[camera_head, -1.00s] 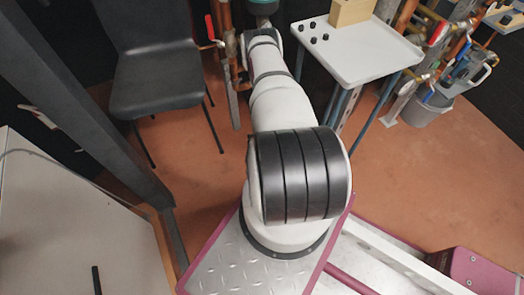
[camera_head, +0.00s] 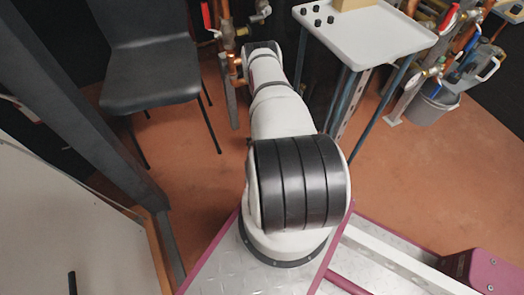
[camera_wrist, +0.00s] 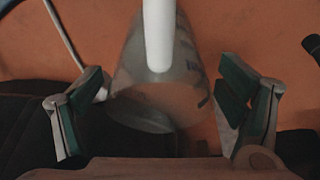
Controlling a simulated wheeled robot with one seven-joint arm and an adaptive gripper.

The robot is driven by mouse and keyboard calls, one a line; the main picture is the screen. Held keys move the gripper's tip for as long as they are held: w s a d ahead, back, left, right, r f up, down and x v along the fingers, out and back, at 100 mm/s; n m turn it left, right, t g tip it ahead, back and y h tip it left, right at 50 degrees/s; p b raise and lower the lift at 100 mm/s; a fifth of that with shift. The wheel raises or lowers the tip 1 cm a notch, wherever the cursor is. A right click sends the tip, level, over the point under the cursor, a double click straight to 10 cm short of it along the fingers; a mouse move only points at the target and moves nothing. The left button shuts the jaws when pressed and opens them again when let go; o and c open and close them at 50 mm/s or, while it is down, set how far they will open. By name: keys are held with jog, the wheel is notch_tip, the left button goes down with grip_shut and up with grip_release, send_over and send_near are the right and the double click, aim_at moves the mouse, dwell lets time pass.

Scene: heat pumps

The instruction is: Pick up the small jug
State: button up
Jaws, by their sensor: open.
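In the wrist view, a clear, see-through jug (camera_wrist: 185,90) with a thick white handle (camera_wrist: 158,35) and dark markings on its side is between the two fingers of my gripper (camera_wrist: 166,92). The gripper is open, with green-padded fingers spread to the left and right of the jug; I cannot tell whether either touches it. In the head view, my arm reaches up the picture and its gripper end is out of sight.
A white-topped table (camera_head: 375,38) with black knobs stands beyond my arm, right of it. A black chair (camera_head: 150,65) is on the left. Pipes with red-handled valves (camera_head: 207,15) are near the arm's far end. A grey bucket (camera_head: 432,104) is at right. Orange floor is open at right.

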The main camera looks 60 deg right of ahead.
jog(key=shift+b+x, duration=0.5)
jog(key=shift+x, duration=0.4)
jog(key=shift+r, duration=0.1)
jog(key=c, duration=1.7)
jog(key=shift+r, duration=0.1)
jog(key=shift+r+p, duration=0.95)
jog(key=shift+r, duration=0.4)
jog(key=shift+s+a+r+p, duration=0.35)
jog(key=shift+s+a+p, duration=0.6)
jog(key=shift+s+a, duration=0.9)
jog(key=shift+s+a+r+p, duration=0.3)
jog(key=shift+s+a+p, duration=0.7)
jog(key=shift+s, duration=1.5)
jog(key=shift+s+a+r+p, duration=0.35)
jog(key=shift+s+a+p, duration=0.55)
jog(key=shift+s+a, duration=1)
